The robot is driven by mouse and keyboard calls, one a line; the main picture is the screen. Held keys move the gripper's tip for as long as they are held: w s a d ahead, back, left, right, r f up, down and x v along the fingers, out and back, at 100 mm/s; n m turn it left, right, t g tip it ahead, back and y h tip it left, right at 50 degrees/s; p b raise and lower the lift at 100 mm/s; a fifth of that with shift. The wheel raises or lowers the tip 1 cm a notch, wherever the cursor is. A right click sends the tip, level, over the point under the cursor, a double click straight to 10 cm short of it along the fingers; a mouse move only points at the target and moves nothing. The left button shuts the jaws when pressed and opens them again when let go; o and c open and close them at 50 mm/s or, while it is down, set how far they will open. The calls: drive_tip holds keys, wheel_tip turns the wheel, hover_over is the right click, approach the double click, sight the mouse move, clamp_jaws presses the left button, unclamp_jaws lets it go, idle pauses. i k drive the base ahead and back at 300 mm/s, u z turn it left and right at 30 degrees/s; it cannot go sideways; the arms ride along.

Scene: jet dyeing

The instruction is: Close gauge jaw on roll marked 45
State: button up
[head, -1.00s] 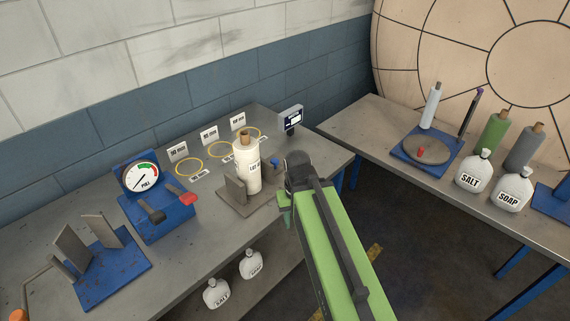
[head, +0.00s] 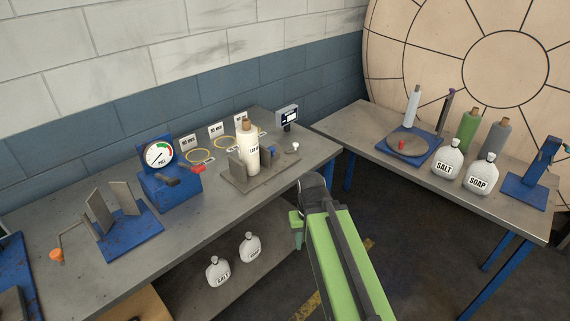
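A white roll (head: 249,152) with a brown core and a partly legible printed label stands upright on the gauge plate (head: 262,181) on the left bench. A grey jaw block (head: 237,166) is beside it on the left, and a blue part (head: 272,154) shows to its right. I cannot read whether the roll says 45. My green arm reaches up from the bottom, in front of the bench. My gripper (head: 297,227) shows only as a green edge at the arm's left side; its fingertips are hidden, so its opening cannot be seen.
A blue pull gauge (head: 170,180) and a blue stand with grey plates (head: 130,230) stand left on the bench. A small display (head: 287,115) is behind the roll. The right bench holds a SALT jug (head: 447,161), a SOAP jug (head: 481,173) and rolls. Floor lies between.

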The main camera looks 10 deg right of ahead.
sight(266, 156)
drive_tip(key=u, duration=0.2)
drive_tip(key=i, duration=0.8)
drive_tip(key=u, duration=1.75)
drive_tip(key=k, duration=1.1)
drive_tip(key=z, duration=0.55)
drive_tip(key=i, duration=1)
drive_tip(key=z, duration=0.05)
